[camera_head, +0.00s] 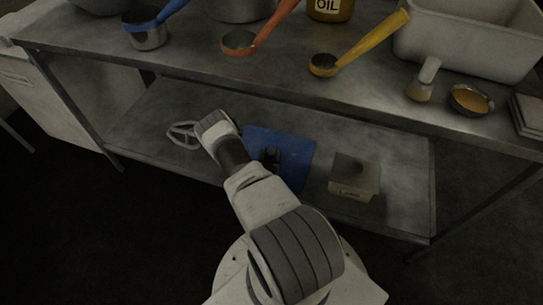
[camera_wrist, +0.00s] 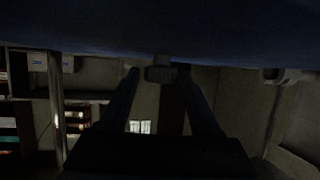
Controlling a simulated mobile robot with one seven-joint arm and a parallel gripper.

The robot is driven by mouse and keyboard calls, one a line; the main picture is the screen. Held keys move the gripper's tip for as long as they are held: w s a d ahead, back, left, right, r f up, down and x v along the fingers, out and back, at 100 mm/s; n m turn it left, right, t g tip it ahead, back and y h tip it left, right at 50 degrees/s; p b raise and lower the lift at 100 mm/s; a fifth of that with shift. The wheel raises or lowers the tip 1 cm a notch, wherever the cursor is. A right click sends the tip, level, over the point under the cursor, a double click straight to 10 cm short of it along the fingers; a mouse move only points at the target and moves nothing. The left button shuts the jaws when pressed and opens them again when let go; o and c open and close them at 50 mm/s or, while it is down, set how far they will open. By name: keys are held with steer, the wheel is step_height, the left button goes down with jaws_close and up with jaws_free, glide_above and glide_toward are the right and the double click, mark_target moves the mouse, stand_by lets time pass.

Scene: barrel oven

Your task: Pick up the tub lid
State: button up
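A flat blue panel, which looks like the tub lid (camera_head: 298,150), shows at the lower shelf in the head view. In the wrist view the blue surface (camera_wrist: 160,28) fills the top, and a small knob (camera_wrist: 160,74) shows just under it. My gripper (camera_head: 272,158) is dark and lies in front of the blue panel. In the wrist view its two fingers (camera_wrist: 160,80) are spread, one on each side of the knob. Gaps show between knob and fingers, so it looks open. The picture is dark, and I cannot tell how the lid rests.
A small grey box with a label (camera_head: 355,178) stands on the lower shelf (camera_head: 405,175), right of the blue panel. A pale ring-shaped thing (camera_head: 183,136) is at left. The tabletop (camera_head: 185,60) above holds measuring cups, a brush, a bowl (camera_head: 471,99) and a large bin (camera_head: 470,45).

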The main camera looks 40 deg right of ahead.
jaws_close()
steer(key=shift+w, duration=0.1)
